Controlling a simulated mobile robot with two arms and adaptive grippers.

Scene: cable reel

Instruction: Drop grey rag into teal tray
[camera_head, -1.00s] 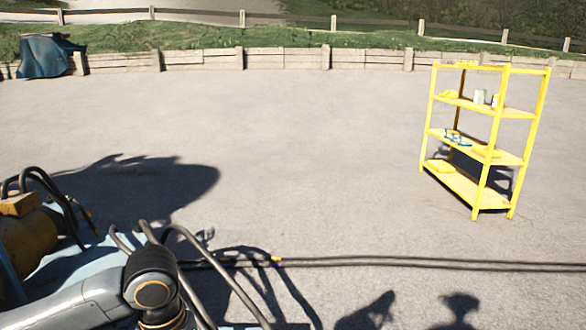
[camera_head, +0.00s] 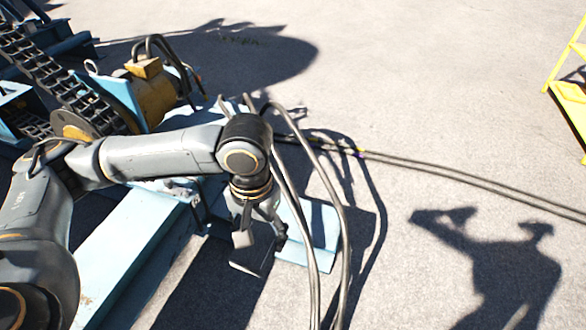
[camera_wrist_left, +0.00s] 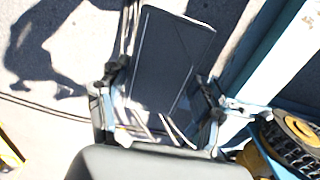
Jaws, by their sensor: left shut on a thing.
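My left gripper (camera_head: 256,226) points down in the middle of the head view, beside the light blue machine base. It is shut on a flat grey piece, which I take as the grey rag (camera_head: 251,258). In the left wrist view the rag (camera_wrist_left: 172,58) shows as a dark, rectangular sheet reaching out beyond the fingers. It hangs above the ground; its exact height I cannot tell. I cannot make out a teal tray in the frames now. My right gripper is not in view.
The light blue base (camera_head: 125,262) carries a yellow motor (camera_head: 153,98) and a chain. Black cables (camera_head: 330,215) loop down close to the right of my gripper and run off right. Part of a yellow shelf (camera_head: 572,100) stands at the right edge.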

